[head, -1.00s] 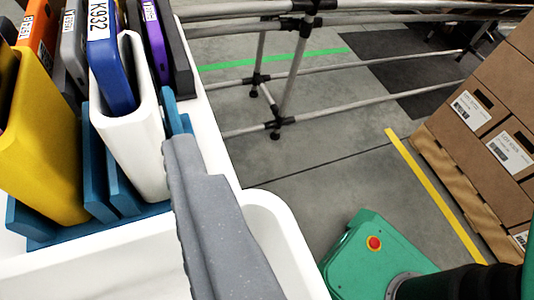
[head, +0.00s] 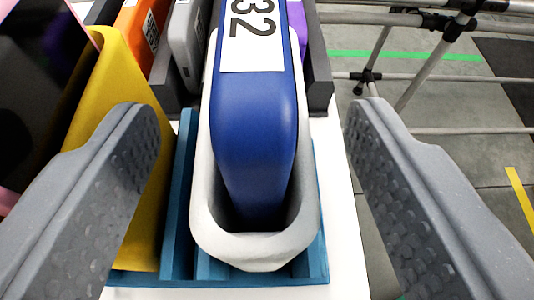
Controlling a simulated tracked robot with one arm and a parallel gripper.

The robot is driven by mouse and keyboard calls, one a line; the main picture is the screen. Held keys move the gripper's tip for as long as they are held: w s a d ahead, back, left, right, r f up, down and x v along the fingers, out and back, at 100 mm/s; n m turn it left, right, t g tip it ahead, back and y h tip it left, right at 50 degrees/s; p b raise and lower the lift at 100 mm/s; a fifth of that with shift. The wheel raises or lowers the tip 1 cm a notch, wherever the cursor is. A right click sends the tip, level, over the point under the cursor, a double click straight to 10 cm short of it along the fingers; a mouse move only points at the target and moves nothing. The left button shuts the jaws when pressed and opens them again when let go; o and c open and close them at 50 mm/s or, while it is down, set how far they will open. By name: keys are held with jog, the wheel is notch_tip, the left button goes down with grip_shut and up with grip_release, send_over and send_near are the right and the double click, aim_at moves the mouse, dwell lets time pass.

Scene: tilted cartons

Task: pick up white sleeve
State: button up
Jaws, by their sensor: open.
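The white sleeve (head: 258,249) stands in a blue rack (head: 185,190) in the middle of the head view. A blue box (head: 252,125) with a white label ending in "32" sits inside it, so much of the sleeve's inside is hidden. My gripper (head: 255,118) is open. Its two grey textured fingers stand on either side of the sleeve, the left one with a clear gap and the right one over the white table's edge. Neither finger touches the sleeve.
A yellow sleeve (head: 135,185) stands close on the left, behind the left finger. Orange (head: 138,35), grey (head: 188,45) and purple (head: 297,28) boxes stand behind. A metal pipe frame (head: 425,75) and free floor lie to the right.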

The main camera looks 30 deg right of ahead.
jog(key=shift+b+x, duration=0.3)
jog(key=shift+x, duration=1.2)
jog(key=shift+r, duration=0.1)
grip_shut()
jog(key=shift+r, duration=0.1)
